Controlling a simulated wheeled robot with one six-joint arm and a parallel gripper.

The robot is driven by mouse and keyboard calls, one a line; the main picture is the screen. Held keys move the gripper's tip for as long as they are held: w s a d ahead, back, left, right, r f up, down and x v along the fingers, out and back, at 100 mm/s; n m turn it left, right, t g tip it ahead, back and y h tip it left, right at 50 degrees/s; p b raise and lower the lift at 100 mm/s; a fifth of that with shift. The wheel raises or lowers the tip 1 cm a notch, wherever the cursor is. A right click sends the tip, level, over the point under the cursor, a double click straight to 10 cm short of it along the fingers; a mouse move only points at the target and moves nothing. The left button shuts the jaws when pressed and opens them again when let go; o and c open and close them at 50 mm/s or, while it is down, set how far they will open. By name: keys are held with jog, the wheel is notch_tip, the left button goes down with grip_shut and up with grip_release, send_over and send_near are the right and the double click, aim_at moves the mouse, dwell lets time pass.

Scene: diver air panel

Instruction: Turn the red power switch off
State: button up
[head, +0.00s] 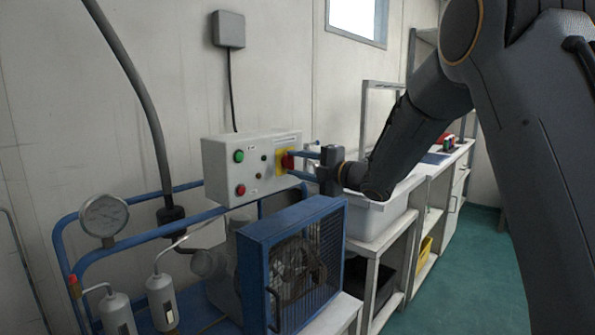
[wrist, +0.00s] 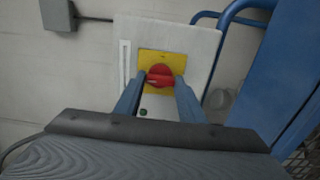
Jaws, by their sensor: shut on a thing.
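The red power switch (wrist: 160,76) is a round knob with a raised grip on a yellow plate (wrist: 176,60). In the head view the switch (head: 287,161) is partly covered by my gripper. My gripper (wrist: 161,84) reaches in from the right with its two blue fingers on either side of the switch's grip, shut on it. The exact angle of the grip is hard to read between the fingers.
The box front has a green button (head: 239,156) and a red button (head: 241,190). Below stands a blue caged compressor (head: 290,265) with blue rails. A pressure gauge (head: 104,216) is at left. A white bin (head: 372,218) on a bench is close under my arm. Green floor is clear at right.

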dwell(0.3)
jog(key=shift+f, duration=0.1)
jog(key=o, duration=1)
jog(key=shift+o, duration=0.2)
jog(key=shift+s+d, duration=0.1)
jog(key=v, duration=0.7)
jog(key=shift+s+d+b, duration=0.25)
jog(key=shift+b, duration=0.15)
